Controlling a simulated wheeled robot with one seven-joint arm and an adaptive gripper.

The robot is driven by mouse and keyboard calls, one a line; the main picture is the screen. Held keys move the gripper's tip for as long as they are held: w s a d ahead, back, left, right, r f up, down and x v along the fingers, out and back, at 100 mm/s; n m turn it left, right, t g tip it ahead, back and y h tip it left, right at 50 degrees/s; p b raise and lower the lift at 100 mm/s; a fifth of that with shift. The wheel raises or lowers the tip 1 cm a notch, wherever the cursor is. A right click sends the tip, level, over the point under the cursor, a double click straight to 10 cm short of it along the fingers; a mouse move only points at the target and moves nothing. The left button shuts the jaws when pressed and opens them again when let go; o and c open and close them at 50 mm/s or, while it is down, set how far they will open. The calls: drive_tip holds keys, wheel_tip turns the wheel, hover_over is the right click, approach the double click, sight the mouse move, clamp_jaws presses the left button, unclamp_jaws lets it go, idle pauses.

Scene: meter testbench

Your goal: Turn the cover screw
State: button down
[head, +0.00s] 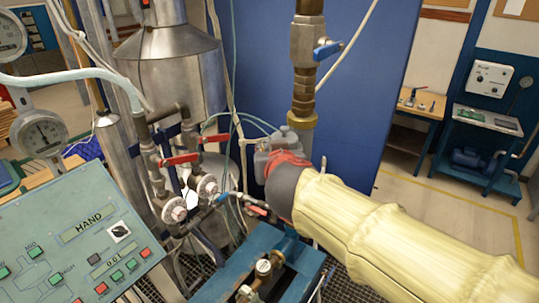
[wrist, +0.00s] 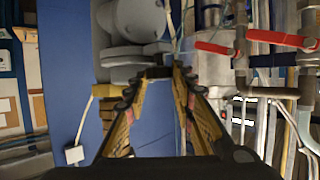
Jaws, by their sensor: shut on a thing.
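A grey meter body (wrist: 128,24) with rounded parts fills the top middle of the wrist view. In the head view part of a grey housing (head: 277,141) shows just beyond the end of my arm. My gripper (wrist: 158,76) has its two fingers converging at the meter's lower edge, shut on a small dark grey piece (wrist: 158,71) that appears to be the cover screw. The fingertips hide most of it, so how far it is turned cannot be told. In the head view my arm hides the fingers.
Red-handled valves (wrist: 275,39) and pipes stand to the right in the wrist view. In the head view a blue-handled valve (head: 326,49) is above the meter, a control panel (head: 75,245) is at lower left, and a blue partition (head: 375,90) is behind.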

drive_tip(key=n+y+p, duration=0.1)
drive_tip(key=p, duration=0.3)
drive_tip(key=n+g+y+p, duration=0.1)
drive_tip(key=n+y+p, duration=0.1)
drive_tip(key=p, duration=0.2)
drive_tip(key=shift+d+r+y, duration=0.2)
drive_tip(key=shift+d+y, duration=0.1)
drive_tip(key=shift+d, duration=0.05)
drive_tip(key=shift+p, duration=0.55)
drive_tip(key=shift+f+n+y+p, duration=0.2)
drive_tip(key=shift+n+y+p, duration=0.3)
drive_tip(key=shift+p, duration=0.2)
drive_tip(key=c, duration=1.5)
unclamp_jaws()
drive_tip(key=shift+v, duration=3.9)
